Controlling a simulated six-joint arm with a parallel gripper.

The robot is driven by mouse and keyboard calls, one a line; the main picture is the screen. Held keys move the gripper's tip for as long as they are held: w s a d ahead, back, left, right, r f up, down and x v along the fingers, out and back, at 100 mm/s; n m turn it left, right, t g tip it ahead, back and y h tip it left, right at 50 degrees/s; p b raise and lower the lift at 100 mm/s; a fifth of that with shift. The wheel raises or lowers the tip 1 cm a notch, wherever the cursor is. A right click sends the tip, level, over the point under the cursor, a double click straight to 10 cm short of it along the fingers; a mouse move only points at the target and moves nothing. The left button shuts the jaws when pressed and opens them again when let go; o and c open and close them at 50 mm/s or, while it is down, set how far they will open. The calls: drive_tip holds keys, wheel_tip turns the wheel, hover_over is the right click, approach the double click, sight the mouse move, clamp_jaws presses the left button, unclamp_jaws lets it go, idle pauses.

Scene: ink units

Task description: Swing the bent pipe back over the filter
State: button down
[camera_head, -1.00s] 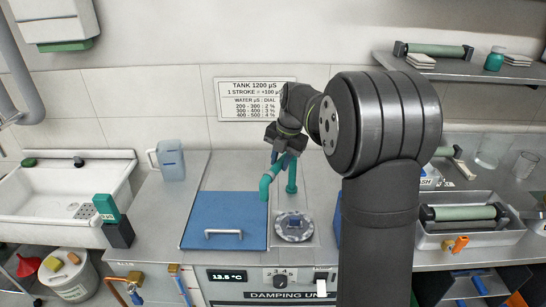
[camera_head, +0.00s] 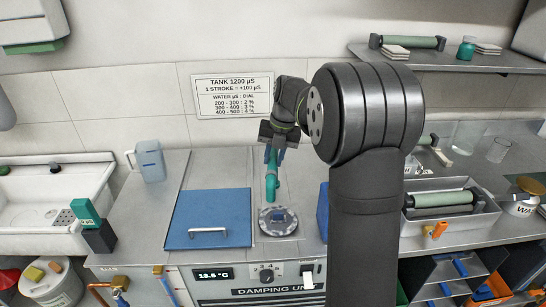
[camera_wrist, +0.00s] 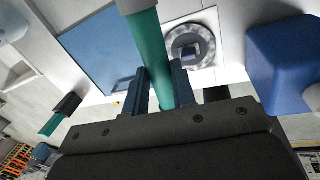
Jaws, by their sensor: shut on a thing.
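The teal bent pipe (camera_head: 271,186) stands at the back of the counter, its visible lower end just behind the round metal filter (camera_head: 278,228) in the head view. My gripper (camera_head: 273,152) is shut on the pipe's upper part, with my arm coming from the right. In the wrist view the pipe (camera_wrist: 150,50) runs between the two dark fingers (camera_wrist: 160,85). The gripper hides part of the pipe.
A blue lid (camera_head: 210,217) with a metal handle lies left of the filter. A blue block (camera_wrist: 288,62) is on the filter's other side. A translucent jug (camera_head: 150,160) stands at the back left. A tray with a green roller (camera_head: 443,200) is at the right.

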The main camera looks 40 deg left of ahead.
drive_tip(key=c, duration=1.2)
unclamp_jaws()
drive_tip(key=shift+r, duration=0.1)
drive_tip(key=d+r, duration=0.1)
drive_tip(key=r, duration=0.4)
drive_tip(key=w+r, duration=0.1)
drive_tip(key=r, duration=0.5)
drive_tip(key=w+d+r, duration=0.1)
drive_tip(key=r, duration=0.5)
drive_tip(key=shift+d, duration=0.3)
